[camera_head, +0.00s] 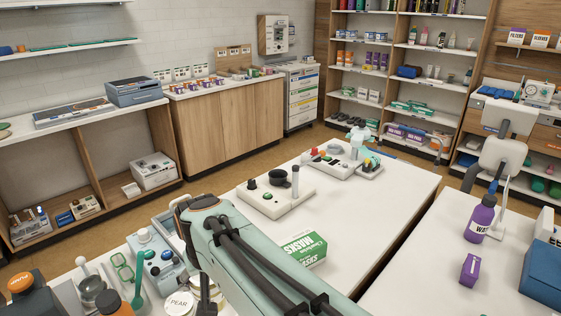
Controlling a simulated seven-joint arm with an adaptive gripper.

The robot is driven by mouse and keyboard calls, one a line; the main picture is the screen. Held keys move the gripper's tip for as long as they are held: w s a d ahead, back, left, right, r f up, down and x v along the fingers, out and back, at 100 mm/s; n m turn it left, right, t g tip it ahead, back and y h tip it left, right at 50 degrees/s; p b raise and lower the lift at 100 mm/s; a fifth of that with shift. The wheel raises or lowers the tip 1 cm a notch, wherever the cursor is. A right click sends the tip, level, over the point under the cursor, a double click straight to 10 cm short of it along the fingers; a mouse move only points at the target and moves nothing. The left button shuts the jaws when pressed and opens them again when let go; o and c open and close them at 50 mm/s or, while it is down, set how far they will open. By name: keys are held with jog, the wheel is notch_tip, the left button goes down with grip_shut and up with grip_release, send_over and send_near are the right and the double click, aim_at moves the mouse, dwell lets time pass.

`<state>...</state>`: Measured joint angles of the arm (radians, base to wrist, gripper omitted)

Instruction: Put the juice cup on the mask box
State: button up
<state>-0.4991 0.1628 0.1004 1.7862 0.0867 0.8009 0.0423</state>
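The mask box (305,249) is a green and white carton marked MASKS. It lies on the white table, just right of my mint-coloured arm, which covers part of it. I cannot make out the juice cup with certainty; my arm hides part of the table. My arm crosses the lower middle of the view, with dark cables along it. My gripper's fingertips cannot be made out, so I cannot see whether they hold anything.
Bottles, jars and a teal device (158,262) crowd the table's lower left. A white base (276,196) with knobs stands behind the mask box. The white tabletop (375,225) right of the box is clear. A purple bottle (481,219) and blue box (543,274) stand on the right table.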

jog(key=w+d+f+m+h, duration=0.1)
jog(key=w+d+m, duration=0.3)
jog(key=d, duration=0.5)
jog(key=w+d+m+h, duration=0.1)
jog(key=w+d, duration=0.5)
jog(key=d, duration=0.3)
send_over(299, 253)
jog(key=shift+t, duration=0.3)
notch_tip(299, 253, down, 10)
jog(key=shift+s+r, duration=0.15)
jog(key=shift+f, duration=1.65)
jog(key=shift+f, duration=0.1)
jog(key=o, duration=1.3)
jog(key=shift+f, duration=0.1)
